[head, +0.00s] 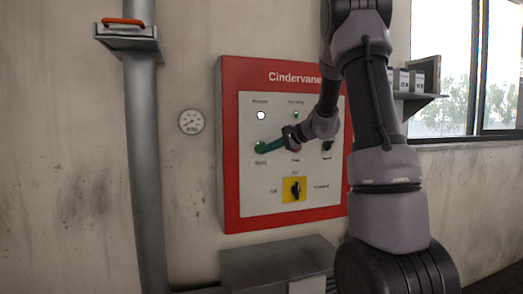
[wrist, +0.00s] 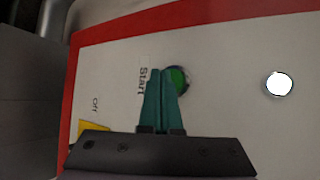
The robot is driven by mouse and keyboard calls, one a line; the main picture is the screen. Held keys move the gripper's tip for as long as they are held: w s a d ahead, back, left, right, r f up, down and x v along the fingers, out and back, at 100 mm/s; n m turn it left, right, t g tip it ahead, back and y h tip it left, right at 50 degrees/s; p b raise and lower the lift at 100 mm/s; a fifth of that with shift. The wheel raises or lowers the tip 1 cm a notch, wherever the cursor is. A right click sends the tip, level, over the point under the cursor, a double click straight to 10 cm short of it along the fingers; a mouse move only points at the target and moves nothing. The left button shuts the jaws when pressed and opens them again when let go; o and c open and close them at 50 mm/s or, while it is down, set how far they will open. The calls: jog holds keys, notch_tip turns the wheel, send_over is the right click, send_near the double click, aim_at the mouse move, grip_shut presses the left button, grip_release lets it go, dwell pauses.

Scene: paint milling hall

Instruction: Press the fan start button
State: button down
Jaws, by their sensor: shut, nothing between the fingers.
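The control panel (head: 228,150) has a red frame, a white face and the name "Cindervane" at the top. The green start button (wrist: 178,80) is labelled "Start" in the wrist view.
A white lamp (head: 261,115) and a small green lamp (head: 296,115) sit above the button. A black switch on a yellow plate (head: 294,190) is below. A round gauge (head: 191,121) and a vertical pipe (head: 145,170) are left of the panel. A grey box (head: 275,262) stands beneath.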

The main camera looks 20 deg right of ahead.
dwell(0.7)
jog(key=shift+w, duration=0.4)
jog(key=shift+w, duration=0.45)
dwell(0.5)
jog(key=shift+s, duration=0.85)
jog(key=shift+s, duration=2.5)
